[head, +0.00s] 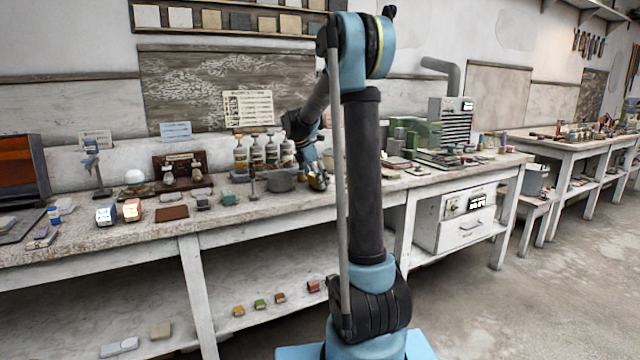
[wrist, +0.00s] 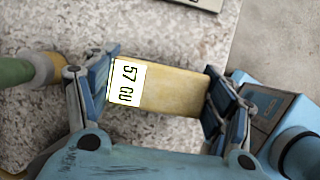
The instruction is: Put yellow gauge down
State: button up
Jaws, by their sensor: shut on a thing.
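The yellow gauge (wrist: 180,90) is a pale yellow block with a white label reading "57 GU" at its left end in the wrist view. My gripper (wrist: 160,88) is shut on it, with one blue-padded finger at each end. In the head view my gripper (head: 318,180) is low over the speckled workbench (head: 262,212), near its front edge and right of a grey pot. The gauge is small there and partly hidden by the fingers. I cannot tell whether it touches the bench top.
The grey pot (head: 281,181) stands close left of my gripper. Several bottles (head: 257,153) stand behind it. A green-ended cylinder (wrist: 14,72) lies near the left finger. Small blocks (head: 203,202) are further left. A grey flat object (wrist: 195,3) shows at the top of the wrist view.

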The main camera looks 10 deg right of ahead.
jog(key=shift+f, duration=0.4)
jog(key=o, duration=0.9)
jog(key=shift+o, duration=0.2)
